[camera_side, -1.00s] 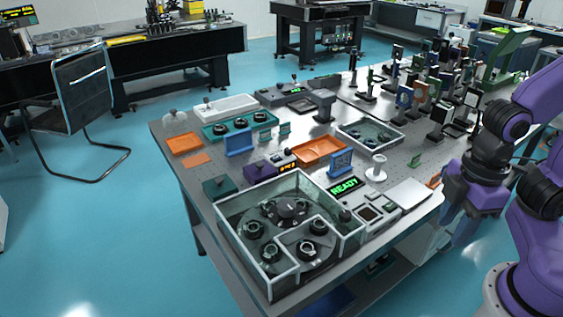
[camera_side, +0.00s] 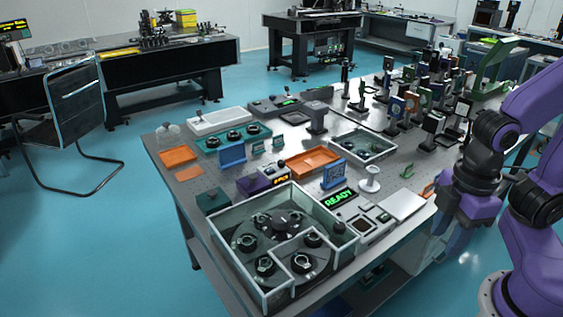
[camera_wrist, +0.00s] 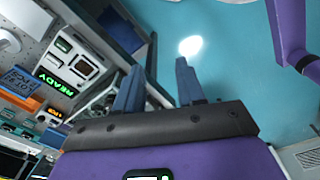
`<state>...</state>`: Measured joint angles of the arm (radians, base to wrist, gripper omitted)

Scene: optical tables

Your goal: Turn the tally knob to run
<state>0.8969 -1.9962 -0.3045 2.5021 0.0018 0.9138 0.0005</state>
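A purple box (camera_side: 252,184) with a lit orange display (camera_side: 281,180) stands behind the clear-walled tray on the table. A small knob shows by it, but I cannot tell for sure that this is the tally knob, nor read its setting. The orange display also shows in the wrist view (camera_wrist: 54,113). My gripper (camera_wrist: 157,82) is open and empty, its two blue-grey fingers apart. In the side view it hangs beyond the table's right front edge, well away from the purple box and touching nothing.
A clear-walled tray (camera_side: 222,243) with dark round parts fills the front corner. A green READY display (camera_side: 339,198), a white stand (camera_side: 370,182), a blue block (camera_side: 334,174) and an orange tray (camera_side: 306,165) stand nearby. Many optics mounts crowd the back right.

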